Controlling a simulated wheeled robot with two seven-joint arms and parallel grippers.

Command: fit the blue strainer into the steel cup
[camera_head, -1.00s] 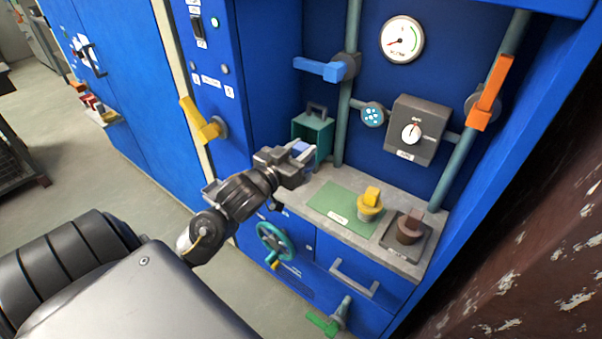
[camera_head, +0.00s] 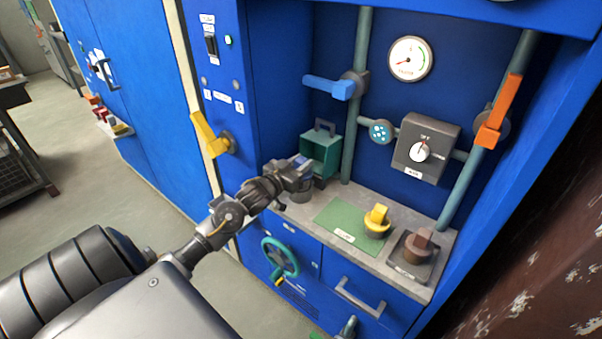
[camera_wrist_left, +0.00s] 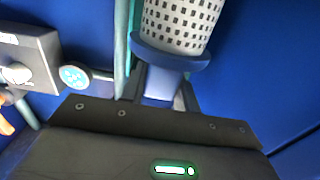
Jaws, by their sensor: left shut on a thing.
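My left gripper (camera_head: 302,168) is shut on the blue strainer (camera_wrist_left: 172,52). In the left wrist view the strainer shows a pale perforated body above a blue collar, with its blue tab between the fingers. In the head view only a small bluish patch of it shows at the fingertips. The gripper is over the left end of the grey counter. A grey cylinder, apparently the steel cup (camera_head: 302,194), stands just below the gripper and is partly covered by it. I cannot tell whether strainer and cup touch. My right gripper is not in view.
A teal open box (camera_head: 333,158) is close behind the gripper. A green mat (camera_head: 335,222), a yellow-handled piece (camera_head: 377,220) and a brown knob (camera_head: 420,245) are to the right on the counter. A blue lever (camera_head: 330,87) and pipes are above.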

